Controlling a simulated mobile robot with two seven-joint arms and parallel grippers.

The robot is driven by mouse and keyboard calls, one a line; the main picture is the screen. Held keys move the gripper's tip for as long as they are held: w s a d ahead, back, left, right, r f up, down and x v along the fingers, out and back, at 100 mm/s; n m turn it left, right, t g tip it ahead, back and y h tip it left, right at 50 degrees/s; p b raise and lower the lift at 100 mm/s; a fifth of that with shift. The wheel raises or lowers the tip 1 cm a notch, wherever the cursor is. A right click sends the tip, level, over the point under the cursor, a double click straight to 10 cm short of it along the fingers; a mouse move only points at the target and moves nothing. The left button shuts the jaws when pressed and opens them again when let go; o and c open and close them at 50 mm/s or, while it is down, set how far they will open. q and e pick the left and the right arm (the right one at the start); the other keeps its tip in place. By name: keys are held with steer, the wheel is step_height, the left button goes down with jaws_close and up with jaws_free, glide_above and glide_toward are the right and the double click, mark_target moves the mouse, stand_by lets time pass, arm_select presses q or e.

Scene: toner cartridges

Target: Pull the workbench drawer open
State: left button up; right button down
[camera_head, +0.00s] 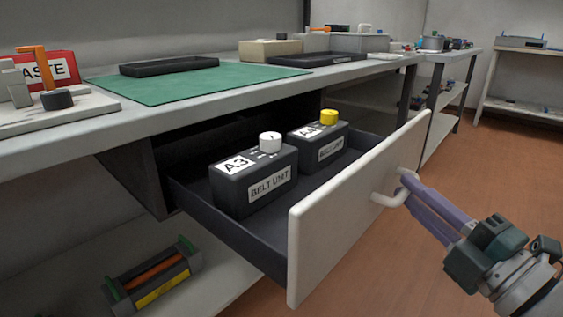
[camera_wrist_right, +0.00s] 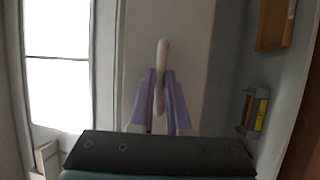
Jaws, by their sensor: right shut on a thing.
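The workbench drawer (camera_head: 345,215) stands well out from under the bench top, with its pale front panel facing right. Its white bar handle (camera_head: 381,200) sits on the front panel. My right gripper (camera_head: 406,187) has its purple fingers closed around the handle. The handle (camera_wrist_right: 162,55) also shows between the two fingers in the right wrist view. Inside the drawer are two dark boxes: a belt unit marked A3 with a white cap (camera_head: 253,180) and another with a yellow cap (camera_head: 318,145) behind it. My left gripper is not in view.
The bench top (camera_head: 235,82) holds a green mat (camera_head: 190,88), dark trays and a red sign (camera_head: 52,68). A caddy (camera_head: 152,277) with orange and yellow parts sits on the lower shelf. Open floor (camera_head: 480,170) lies to the right of the drawer.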

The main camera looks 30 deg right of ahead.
steer(key=shift+s+d, duration=0.3)
steer(key=shift+s, duration=0.4)
steer(key=shift+s+d, duration=0.3)
steer(key=shift+s, duration=0.4)
steer(key=c, duration=0.9)
jaws_free()
steer(key=s, duration=0.3)
steer(key=s+f, duration=0.1)
steer(key=s, duration=0.2)
steer(key=s+p, duration=0.1)
steer(key=s, duration=0.3)
steer(key=shift+f, duration=0.3)
steer(key=shift+w, duration=0.1)
